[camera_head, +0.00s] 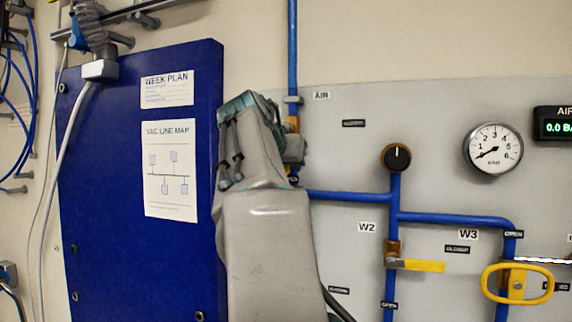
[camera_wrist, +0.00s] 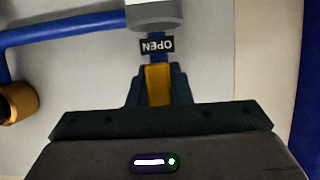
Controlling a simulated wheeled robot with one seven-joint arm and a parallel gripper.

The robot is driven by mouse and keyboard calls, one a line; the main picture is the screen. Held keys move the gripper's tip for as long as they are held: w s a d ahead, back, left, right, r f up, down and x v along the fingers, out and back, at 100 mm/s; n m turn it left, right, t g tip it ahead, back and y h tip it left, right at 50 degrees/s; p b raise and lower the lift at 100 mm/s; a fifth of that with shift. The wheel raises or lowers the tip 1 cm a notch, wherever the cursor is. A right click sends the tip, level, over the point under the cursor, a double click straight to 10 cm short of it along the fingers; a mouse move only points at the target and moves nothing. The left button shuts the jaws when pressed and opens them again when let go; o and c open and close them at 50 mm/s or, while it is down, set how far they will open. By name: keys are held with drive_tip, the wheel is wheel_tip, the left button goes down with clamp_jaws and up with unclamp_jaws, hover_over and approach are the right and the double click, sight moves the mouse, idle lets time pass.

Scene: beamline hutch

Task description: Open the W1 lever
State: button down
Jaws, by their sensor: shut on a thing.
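My gripper (camera_wrist: 157,80) is shut on a yellow lever (camera_wrist: 157,85) in the wrist view. The lever lies between the two dark fingers. An OPEN label (camera_wrist: 156,45), upside down there, sits just beyond the fingertips, and the lever appears roughly in line with the short blue pipe behind the label. In the head view my arm covers the fingertips and most of this valve. A small orange-brass part (camera_head: 293,123) shows beside my wrist, under the AIR label (camera_head: 321,96). No W1 label is visible, so I cannot read the lever's name.
To the right are a black knob (camera_head: 397,157), the W2 valve's sideways yellow lever (camera_head: 417,265), the W3 valve's yellow oval handle (camera_head: 517,284) and a gauge (camera_head: 493,149). Blue pipes (camera_head: 350,196) run across the grey panel. A blue board (camera_head: 105,220) stands left of my arm.

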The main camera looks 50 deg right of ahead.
drive_tip(key=c, duration=1.3)
unclamp_jaws()
drive_tip(key=shift+w, duration=0.1)
drive_tip(key=shift+a, duration=0.15)
drive_tip(key=v, duration=1.3)
drive_tip(key=shift+s+a+r, duration=0.1)
drive_tip(key=shift+s+a, duration=0.15)
